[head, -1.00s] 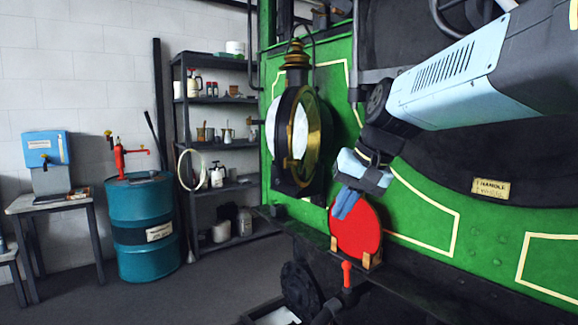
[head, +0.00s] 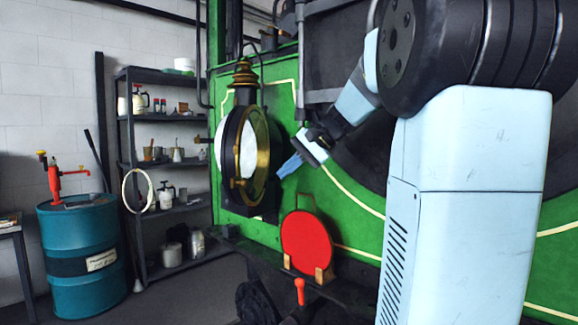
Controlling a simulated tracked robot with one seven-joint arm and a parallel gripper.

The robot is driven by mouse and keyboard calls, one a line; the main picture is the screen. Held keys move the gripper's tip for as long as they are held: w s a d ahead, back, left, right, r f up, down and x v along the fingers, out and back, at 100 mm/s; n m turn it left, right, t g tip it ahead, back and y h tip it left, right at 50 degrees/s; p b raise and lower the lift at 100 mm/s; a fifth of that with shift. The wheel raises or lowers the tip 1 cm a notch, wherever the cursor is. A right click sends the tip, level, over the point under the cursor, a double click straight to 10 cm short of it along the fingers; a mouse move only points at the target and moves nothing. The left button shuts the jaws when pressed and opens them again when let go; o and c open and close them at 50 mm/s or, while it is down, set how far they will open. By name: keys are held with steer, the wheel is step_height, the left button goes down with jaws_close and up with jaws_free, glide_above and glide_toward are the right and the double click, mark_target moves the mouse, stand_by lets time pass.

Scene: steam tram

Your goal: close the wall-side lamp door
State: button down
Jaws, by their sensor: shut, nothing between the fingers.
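The lamp (head: 245,96) has a black body and a stepped brass chimney, and is mounted on the green tram front. Its round brass-rimmed door (head: 262,155) shows edge-on at a slant, with a pale round face visible to its left. I cannot tell how far the door stands from the lamp body. My gripper (head: 290,166), with light blue fingers, is shut and empty. It is just right of the brass rim, pointing down and left, with a small gap seen between them.
A red disc (head: 307,242) stands in wooden holders on the ledge below my gripper, with a red-topped handle (head: 300,290) below it. A blue drum (head: 85,255) with a red pump and a dark shelf rack (head: 127,130) stand at the left by the wall.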

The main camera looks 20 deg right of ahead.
mark_target(245, 193)
steer(key=shift+w+a+f, duration=0.7)
steer(key=shift+w+a, duration=0.15)
steer(key=shift+a, duration=0.35)
steer(key=shift+w+a+f, duration=0.75)
steer(key=shift+w+a, duration=0.1)
steer(key=shift+a, duration=0.3)
steer(key=shift+w+a+f, duration=0.7)
steer(key=shift+w+a, duration=0.15)
steer(key=shift+a, duration=0.35)
steer(key=shift+d, duration=0.2)
steer(key=shift+a, duration=0.1)
steer(key=shift+w+a, duration=0.1)
steer(key=shift+a, duration=0.05)
